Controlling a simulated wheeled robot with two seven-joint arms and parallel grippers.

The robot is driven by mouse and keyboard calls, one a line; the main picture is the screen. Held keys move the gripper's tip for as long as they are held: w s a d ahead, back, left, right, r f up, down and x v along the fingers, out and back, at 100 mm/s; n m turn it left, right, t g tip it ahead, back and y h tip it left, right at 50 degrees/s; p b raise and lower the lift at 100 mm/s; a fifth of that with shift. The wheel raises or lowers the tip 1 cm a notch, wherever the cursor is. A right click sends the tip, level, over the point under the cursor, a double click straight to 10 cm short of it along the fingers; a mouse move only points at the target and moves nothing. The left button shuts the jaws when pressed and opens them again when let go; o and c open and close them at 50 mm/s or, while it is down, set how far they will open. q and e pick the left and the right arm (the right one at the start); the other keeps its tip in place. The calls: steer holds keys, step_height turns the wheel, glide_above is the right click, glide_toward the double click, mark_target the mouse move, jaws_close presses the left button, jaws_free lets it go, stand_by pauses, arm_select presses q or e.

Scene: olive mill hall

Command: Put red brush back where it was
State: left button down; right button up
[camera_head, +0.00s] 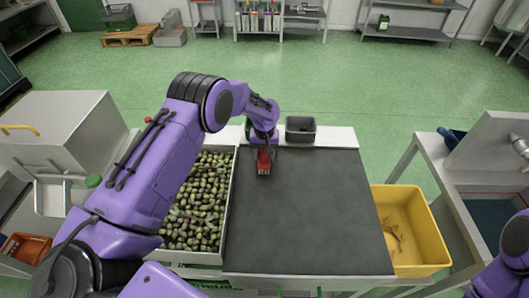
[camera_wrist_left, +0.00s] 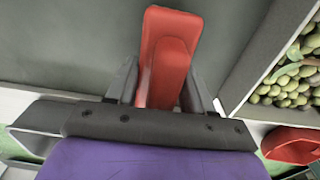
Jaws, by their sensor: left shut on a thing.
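The red brush (camera_head: 263,163) is at the far left part of the dark grey table surface (camera_head: 305,215), just right of the olive tray. My left gripper (camera_head: 262,148) is above it with its jaws shut on it. In the left wrist view the red brush (camera_wrist_left: 168,50) stands out between the two fingers of my left gripper (camera_wrist_left: 160,85). I cannot tell whether the brush touches the surface. My right gripper is not in view; only part of my right arm shows at the lower right.
A tray of olives (camera_head: 233,185) lies left of the dark surface, partly behind my left arm. A small dark grey bin (camera_head: 300,136) stands at the far edge. A yellow crate (camera_head: 438,240) is at the right. The dark surface is otherwise clear. A red object (camera_wrist_left: 290,146) shows beyond the tray.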

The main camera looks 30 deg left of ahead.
arm_select(q)
steer(key=shift+w+f, duration=0.15)
steer(key=shift+f, duration=0.1)
steer(key=shift+c, duration=2.2)
jaws_free()
steer(key=shift+w+d+f, duration=0.1)
steer(key=shift+w+f, duration=0.2)
steer(key=shift+w, duration=0.1)
steer(key=shift+s+r, duration=0.3)
step_height(320, 180, up, 11)
steer(key=b, duration=0.3)
steer(key=shift+w+r, duration=0.1)
steer(key=shift+r, duration=0.35)
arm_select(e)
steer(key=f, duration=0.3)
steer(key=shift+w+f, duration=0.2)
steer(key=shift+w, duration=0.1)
